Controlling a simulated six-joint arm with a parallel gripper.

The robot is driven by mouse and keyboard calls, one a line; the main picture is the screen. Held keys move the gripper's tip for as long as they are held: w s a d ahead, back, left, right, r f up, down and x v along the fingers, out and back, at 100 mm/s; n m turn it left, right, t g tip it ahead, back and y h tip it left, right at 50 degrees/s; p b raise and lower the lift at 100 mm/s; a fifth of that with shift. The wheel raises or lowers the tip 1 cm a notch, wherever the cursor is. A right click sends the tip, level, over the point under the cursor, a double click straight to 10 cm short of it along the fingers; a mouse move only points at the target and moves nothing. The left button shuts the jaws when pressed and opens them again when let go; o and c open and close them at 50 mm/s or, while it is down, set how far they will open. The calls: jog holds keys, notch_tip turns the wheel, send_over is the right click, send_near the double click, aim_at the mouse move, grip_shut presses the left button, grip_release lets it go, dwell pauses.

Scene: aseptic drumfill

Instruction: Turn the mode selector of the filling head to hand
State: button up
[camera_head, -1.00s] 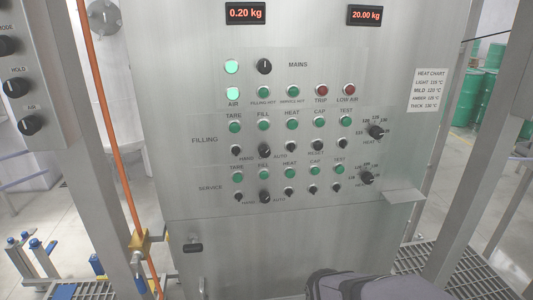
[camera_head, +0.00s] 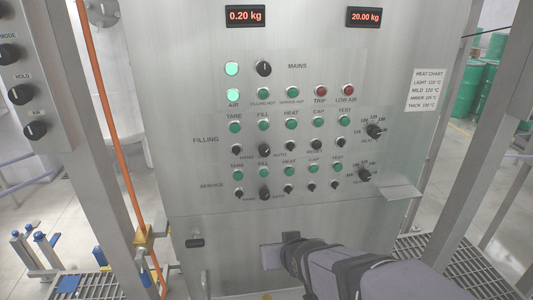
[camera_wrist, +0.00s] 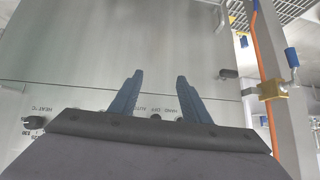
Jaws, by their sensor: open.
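The filling panel (camera_head: 200,140) faces me with a FILLING row and a SERVICE row. The FILLING row's black HAND/AUTO selector (camera_head: 264,150) sits between its two labels; its exact pointer direction is too small to tell. A similar SERVICE selector (camera_head: 264,192) is below it. My gripper (camera_wrist: 159,76) is open and empty in the wrist view, two blue fingers apart before the panel. Upside-down HAND and AUTO labels show near the fingers, with knobs partly hidden by the gripper body. In the head view my arm's end is low, below both rows, apart from the FILLING selector.
Green lamps (camera_head: 291,126) and small black knobs surround the selectors. Two HEAT dials (camera_head: 374,131) are at right, above a small metal ledge (camera_head: 401,193). A steel post and orange hose (camera_head: 112,130) stand left. A side panel (camera_head: 22,75) carries more knobs.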

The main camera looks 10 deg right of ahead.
jog(key=w+r+t, duration=0.4)
jog(key=w+r, duration=0.1)
jog(key=r, duration=0.3)
jog(key=m+t, duration=0.2)
jog(key=t, duration=0.3)
send_near(265, 153)
jog(key=w, duration=0.1)
jog(key=shift+w+d+r+y, duration=0.1)
jog(key=shift+w+d+y, duration=0.1)
jog(key=shift+w+y, duration=0.15)
jog(key=shift+w+a+p, duration=0.15)
jog(key=shift+w+p, duration=0.7)
jog(key=shift+w, duration=0.9)
jog(key=shift+w+a+p, duration=0.15)
jog(key=shift+w+p, duration=0.7)
jog(key=shift+w, duration=0.95)
jog(key=c, duration=1)
